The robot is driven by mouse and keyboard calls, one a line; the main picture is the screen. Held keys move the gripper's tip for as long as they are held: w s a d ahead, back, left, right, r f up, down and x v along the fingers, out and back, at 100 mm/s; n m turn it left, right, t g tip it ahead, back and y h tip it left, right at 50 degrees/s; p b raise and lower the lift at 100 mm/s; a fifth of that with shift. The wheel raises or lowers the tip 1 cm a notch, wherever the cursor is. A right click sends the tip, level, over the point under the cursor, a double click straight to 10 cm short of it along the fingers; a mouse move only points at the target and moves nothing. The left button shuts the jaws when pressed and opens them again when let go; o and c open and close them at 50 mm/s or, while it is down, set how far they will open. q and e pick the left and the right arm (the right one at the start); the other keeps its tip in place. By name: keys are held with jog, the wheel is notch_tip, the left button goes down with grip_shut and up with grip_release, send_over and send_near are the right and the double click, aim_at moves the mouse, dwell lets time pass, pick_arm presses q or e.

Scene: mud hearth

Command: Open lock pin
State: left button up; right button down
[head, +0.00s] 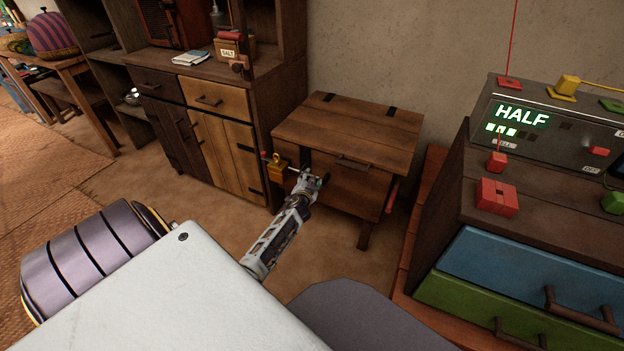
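A small brass lock (278,172) sits at the front left corner of a low wooden cabinet (345,130). A thin pin-like part with a reddish end (265,155) shows at its upper left, but it is too small to make out clearly. My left gripper (306,183) is just right of the lock, in front of the cabinet's front face. A narrow gap seems to lie between gripper and lock; whether they touch is unclear. The fingers are too small and partly hidden to show their opening. My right gripper is out of view.
The cabinet front has a dark handle (353,163). A taller cupboard (222,145) stands close on the left. At right, a chest with blue (530,270) and green drawers carries a metal box reading HALF (520,115). Brown floor (215,205) is clear before the cupboard.

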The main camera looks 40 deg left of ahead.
pick_arm(q)
jog(key=shift+f, duration=0.1)
jog(key=shift+d, duration=0.1)
jog(key=v, duration=1.2)
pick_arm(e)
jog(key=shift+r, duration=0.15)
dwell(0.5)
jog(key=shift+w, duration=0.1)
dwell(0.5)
